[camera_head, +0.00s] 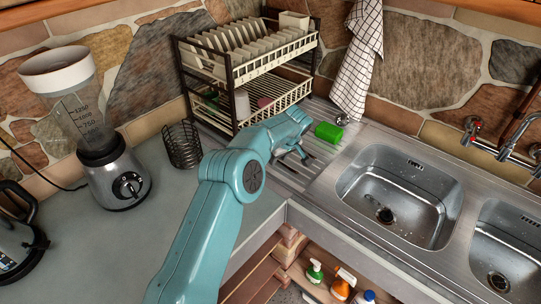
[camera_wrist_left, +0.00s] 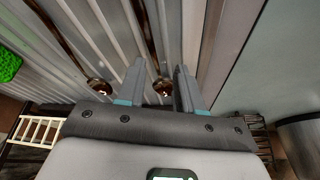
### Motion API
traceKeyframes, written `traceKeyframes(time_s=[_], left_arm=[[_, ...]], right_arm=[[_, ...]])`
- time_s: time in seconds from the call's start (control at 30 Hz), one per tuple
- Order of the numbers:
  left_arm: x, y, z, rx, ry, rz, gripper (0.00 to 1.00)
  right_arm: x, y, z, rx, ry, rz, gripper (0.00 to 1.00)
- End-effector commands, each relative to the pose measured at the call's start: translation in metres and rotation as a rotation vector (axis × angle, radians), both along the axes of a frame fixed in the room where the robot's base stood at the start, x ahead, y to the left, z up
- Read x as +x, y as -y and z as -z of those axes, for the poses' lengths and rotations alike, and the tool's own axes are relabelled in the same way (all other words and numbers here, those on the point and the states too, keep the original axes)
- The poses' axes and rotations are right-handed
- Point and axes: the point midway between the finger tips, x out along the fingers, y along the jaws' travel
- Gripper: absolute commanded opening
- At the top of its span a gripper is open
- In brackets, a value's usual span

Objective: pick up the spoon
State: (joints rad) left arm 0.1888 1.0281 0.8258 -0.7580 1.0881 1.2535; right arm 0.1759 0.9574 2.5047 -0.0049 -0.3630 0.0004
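In the left wrist view two slim metal utensils with rounded ends, which look like spoons, lie on the ribbed drainboard. The end of one spoon (camera_wrist_left: 162,88) shows in the gap between the fingers of my left gripper (camera_wrist_left: 159,75). The other spoon (camera_wrist_left: 100,87) lies to the left, outside the fingers. My left gripper is open, its fingers apart; contact with the spoon cannot be told. In the head view my left gripper (camera_head: 300,152) is low over the drainboard (camera_head: 290,177), and the utensils are small and partly hidden there. My right gripper is not in view.
A green sponge (camera_head: 329,132) lies just beyond the gripper. A dish rack (camera_head: 245,75) with plates stands behind it. A wire holder (camera_head: 182,145) and a blender (camera_head: 110,160) stand left. The sink (camera_head: 400,195) is right.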

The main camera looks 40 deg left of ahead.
Motion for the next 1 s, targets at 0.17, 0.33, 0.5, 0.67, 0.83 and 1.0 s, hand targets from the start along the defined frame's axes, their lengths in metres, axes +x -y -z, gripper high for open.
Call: traceKeyframes(time_s=[0.17,0.33,0.5,0.67,0.83,1.0], left_arm=[[0.004,-0.005,0.014,0.000,0.002,0.001,0.36],[0.004,-0.005,0.015,0.000,0.002,0.001,0.36],[0.004,-0.005,0.015,0.001,0.001,0.000,0.00],[0.004,-0.005,0.015,0.001,0.001,0.000,0.00],[0.004,-0.005,0.014,0.001,0.001,0.000,0.00],[0.004,-0.005,0.011,0.001,0.003,0.000,0.00]], right_arm=[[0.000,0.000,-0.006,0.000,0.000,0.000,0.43],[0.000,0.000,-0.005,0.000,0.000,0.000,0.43],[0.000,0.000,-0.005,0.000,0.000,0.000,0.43],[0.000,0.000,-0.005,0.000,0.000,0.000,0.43],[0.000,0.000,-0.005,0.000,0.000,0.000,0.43],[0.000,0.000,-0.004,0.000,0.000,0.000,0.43]])
